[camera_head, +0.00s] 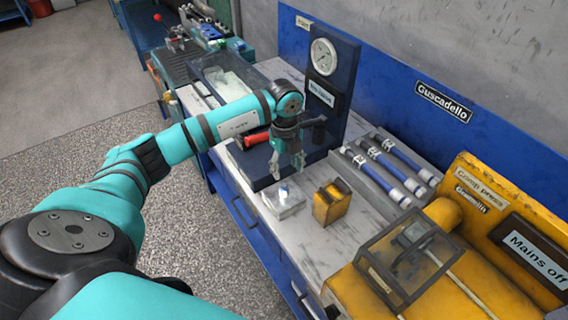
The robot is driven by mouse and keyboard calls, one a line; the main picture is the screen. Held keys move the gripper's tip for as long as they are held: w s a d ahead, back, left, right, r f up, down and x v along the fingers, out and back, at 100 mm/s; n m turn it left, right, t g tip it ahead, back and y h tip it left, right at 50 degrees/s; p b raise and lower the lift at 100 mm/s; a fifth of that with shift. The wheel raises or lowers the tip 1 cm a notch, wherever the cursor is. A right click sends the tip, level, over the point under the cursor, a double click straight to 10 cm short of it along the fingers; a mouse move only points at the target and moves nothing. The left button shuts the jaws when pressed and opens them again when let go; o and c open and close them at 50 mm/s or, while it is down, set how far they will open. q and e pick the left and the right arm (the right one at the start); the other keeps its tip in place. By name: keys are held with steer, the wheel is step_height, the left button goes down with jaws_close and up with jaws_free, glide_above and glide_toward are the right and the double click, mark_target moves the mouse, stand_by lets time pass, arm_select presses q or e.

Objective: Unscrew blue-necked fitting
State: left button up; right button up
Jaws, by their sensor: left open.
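A small fitting with a bluish neck (283,190) appears to stand on a pale grey block (287,205) on the bench; it is too small to make out its thread. My left gripper (287,168) points down just above and behind this block, in front of the dark blue gauge stand. Its two fingers are apart with nothing seen between them, and I see a gap between the fingertips and the fitting. My right gripper is not in view.
A blue stand with a round gauge (323,57) and a red-handled part (256,139) is close to my gripper. A yellow block (331,203) stands right of the grey block. Several blue-and-white cylinders (383,176) lie farther right. A yellow press with a clear guard (405,262) fills the right front.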

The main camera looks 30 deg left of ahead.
mark_target(284, 184)
arm_select(q)
steer(key=shift+a, duration=0.5)
steer(key=shift+f, duration=0.1)
step_height(284, 184, down, 9)
steer(key=b, duration=0.6)
steer(key=shift+r, duration=0.2)
steer(key=shift+c, duration=0.3)
